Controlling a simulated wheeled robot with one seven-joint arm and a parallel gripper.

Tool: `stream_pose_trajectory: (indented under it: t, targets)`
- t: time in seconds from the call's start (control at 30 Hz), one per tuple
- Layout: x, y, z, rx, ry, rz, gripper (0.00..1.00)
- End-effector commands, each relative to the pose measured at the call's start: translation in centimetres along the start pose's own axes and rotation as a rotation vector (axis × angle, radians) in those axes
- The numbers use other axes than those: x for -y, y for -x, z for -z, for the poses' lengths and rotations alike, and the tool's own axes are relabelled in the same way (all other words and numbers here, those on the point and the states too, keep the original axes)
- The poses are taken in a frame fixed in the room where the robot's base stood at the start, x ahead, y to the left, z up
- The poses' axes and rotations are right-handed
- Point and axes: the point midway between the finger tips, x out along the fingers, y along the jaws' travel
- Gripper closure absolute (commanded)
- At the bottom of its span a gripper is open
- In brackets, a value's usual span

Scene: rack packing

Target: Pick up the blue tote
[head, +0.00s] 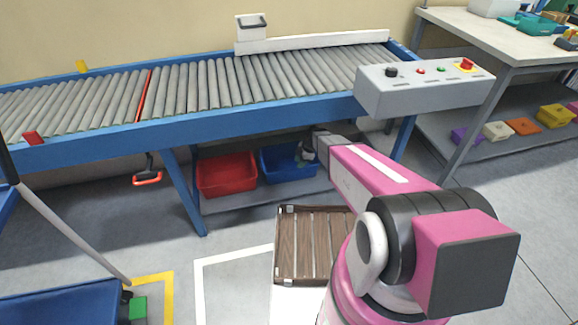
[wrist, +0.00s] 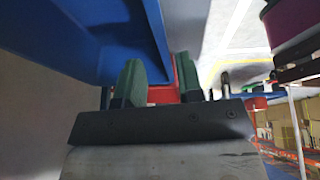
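The blue tote (head: 288,165) sits on the low shelf under the roller conveyor, to the right of the red tote (head: 227,174). My gripper (head: 308,152) is at its right end, near the top rim. In the wrist view a large blue surface (wrist: 130,35), apparently the blue tote close up, fills the upper left. One of its edges runs down toward the gap between my green fingertips (wrist: 160,82). The fingers stand apart, so my gripper looks open. I cannot tell whether they touch the tote. A bit of red (wrist: 163,94) shows beyond the gap.
The conveyor's blue rail (head: 110,137) and leg (head: 184,190) are close above and left of the totes. A grey control box (head: 425,90) overhangs at right. A wooden slatted crate (head: 312,245) stands on the floor in front of the shelf.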

Motion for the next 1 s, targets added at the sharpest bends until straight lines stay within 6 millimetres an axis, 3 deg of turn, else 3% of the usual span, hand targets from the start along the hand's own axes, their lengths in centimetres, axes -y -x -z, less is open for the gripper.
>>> stream_pose_trajectory:
  t: [0.27,0.6,0.83,0.93,1.0]
  targets:
    - [-0.1,-2.1,0.1,0.000,0.000,0.000,0.66]
    - [-0.2,-6.3,0.3,0.001,0.000,0.001,0.66]
    - [-0.2,-6.4,0.3,0.001,-0.001,0.000,0.66]
    - [-0.2,-6.4,0.3,0.001,-0.001,0.000,0.98]
    - [-0.2,-6.4,0.3,0.001,-0.001,0.000,1.00]
